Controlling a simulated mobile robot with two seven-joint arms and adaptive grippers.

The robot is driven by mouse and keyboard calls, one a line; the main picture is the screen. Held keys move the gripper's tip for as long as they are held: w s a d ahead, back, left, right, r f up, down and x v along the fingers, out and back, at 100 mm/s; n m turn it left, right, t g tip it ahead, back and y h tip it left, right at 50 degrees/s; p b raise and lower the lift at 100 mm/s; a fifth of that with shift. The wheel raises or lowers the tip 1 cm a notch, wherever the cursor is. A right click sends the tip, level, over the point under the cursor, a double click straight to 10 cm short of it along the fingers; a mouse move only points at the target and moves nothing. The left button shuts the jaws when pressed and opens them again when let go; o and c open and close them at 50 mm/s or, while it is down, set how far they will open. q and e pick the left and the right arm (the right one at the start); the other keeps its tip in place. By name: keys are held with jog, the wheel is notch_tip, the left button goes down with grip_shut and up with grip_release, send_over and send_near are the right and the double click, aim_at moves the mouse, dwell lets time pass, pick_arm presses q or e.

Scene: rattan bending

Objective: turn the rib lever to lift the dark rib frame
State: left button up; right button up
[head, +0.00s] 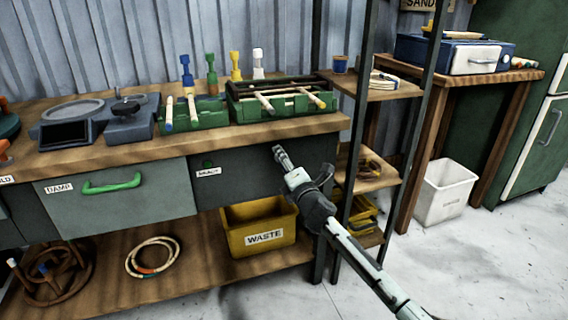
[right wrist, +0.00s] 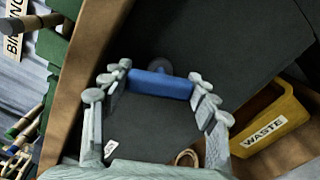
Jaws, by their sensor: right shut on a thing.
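My right gripper (head: 281,155) is in front of the dark panel under the workbench top. In the right wrist view its fingers (right wrist: 159,76) sit at the two ends of a blue bar-shaped handle (right wrist: 160,84), shut on it. The handle stands off the dark panel on a round grey mount; it looks like the rib lever. In the head view the gripper hides the handle. A dark-rimmed green frame (head: 240,108) sits on the bench above, with pale rods across it; I cannot tell how far it is raised. My left gripper is out of view.
A yellow WASTE bin (head: 264,239) stands on the lower shelf below my gripper. A dark rack post (head: 358,130) rises close to the right of my arm. A drawer with a green handle (head: 112,184) is to the left.

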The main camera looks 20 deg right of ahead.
jog(key=shift+m, duration=1.7)
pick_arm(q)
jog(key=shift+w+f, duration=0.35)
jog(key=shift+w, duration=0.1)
pick_arm(e)
jog(key=shift+m, duration=0.5)
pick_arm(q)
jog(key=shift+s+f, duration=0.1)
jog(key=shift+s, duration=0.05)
pick_arm(e)
jog(key=o, duration=1.2)
jog(key=shift+c, duration=0.2)
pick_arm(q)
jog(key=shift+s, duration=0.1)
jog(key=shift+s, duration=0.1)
pick_arm(e)
jog(key=s, duration=1.2)
jog(key=shift+d, duration=0.15)
